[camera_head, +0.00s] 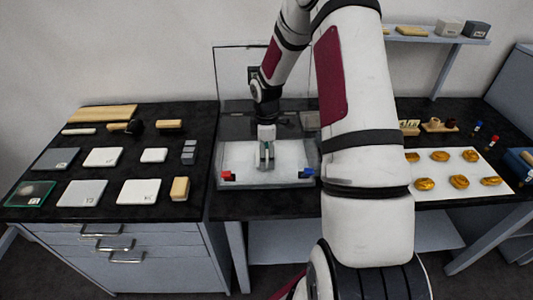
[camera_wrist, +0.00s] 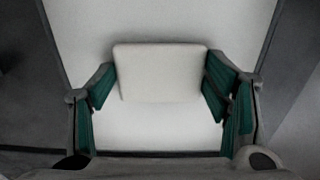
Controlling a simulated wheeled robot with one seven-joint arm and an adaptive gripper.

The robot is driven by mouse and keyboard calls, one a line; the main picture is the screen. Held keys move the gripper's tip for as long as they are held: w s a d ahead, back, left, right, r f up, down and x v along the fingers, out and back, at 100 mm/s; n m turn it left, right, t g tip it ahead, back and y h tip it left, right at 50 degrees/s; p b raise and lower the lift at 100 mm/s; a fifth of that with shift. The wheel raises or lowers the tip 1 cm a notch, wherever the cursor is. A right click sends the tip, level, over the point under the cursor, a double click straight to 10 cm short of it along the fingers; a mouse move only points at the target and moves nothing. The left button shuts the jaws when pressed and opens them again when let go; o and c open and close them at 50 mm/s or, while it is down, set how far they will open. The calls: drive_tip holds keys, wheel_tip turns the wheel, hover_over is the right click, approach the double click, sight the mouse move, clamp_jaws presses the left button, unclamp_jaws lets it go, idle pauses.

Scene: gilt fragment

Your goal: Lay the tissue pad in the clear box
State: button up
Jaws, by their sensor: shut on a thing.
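My gripper (camera_head: 266,156) is over the middle of the clear box (camera_head: 290,181) in the head view, its fingers pointing down. In the wrist view, the green-padded fingers of my gripper (camera_wrist: 160,82) are shut on the pale, rounded rectangular tissue pad (camera_wrist: 160,70), one finger at each side edge. A white surface (camera_wrist: 165,20) lies below the pad. I cannot tell whether the pad touches it. In the head view the pad cannot be made out from the white floor and the fingers.
A red block (camera_head: 228,176) and a blue block (camera_head: 306,173) sit at the box's front corners. A clear panel (camera_head: 232,75) stands upright behind. White and grey tiles (camera_head: 82,193) cover the left bench. Gilt pieces (camera_head: 459,182) lie on a white sheet (camera_head: 500,200) at right.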

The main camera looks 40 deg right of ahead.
sight(266, 157)
drive_tip(key=shift+f, duration=0.15)
drive_tip(key=o, duration=0.8)
drive_tip(key=shift+c, duration=0.2)
drive_tip(key=s+a+r+m+t+h, duration=0.1)
drive_tip(key=s+a+r, duration=0.15)
drive_tip(key=r, duration=0.85)
drive_tip(key=s+a+r+m, duration=0.15)
drive_tip(key=a+r, duration=0.25)
drive_tip(key=r, duration=0.7)
drive_tip(key=s+a+r+m+t, duration=0.1)
drive_tip(key=s+a+r+m, duration=0.2)
drive_tip(key=s, duration=0.3)
drive_tip(key=s+a+r+m+t, duration=0.1)
drive_tip(key=s+a+r+m, duration=0.1)
drive_tip(key=s+a, duration=0.4)
drive_tip(key=s+a+r+m+t+y, duration=0.1)
drive_tip(key=s+a+r+m+t, duration=0.1)
drive_tip(key=s, duration=0.6)
wheel_tip(266, 157, up, 3)
drive_tip(key=shift+a+f+m+b, duration=0.1)
drive_tip(key=shift+a+m+b, duration=0.25)
drive_tip(key=shift+a+m, duration=0.7)
drive_tip(key=shift+a, duration=0.2)
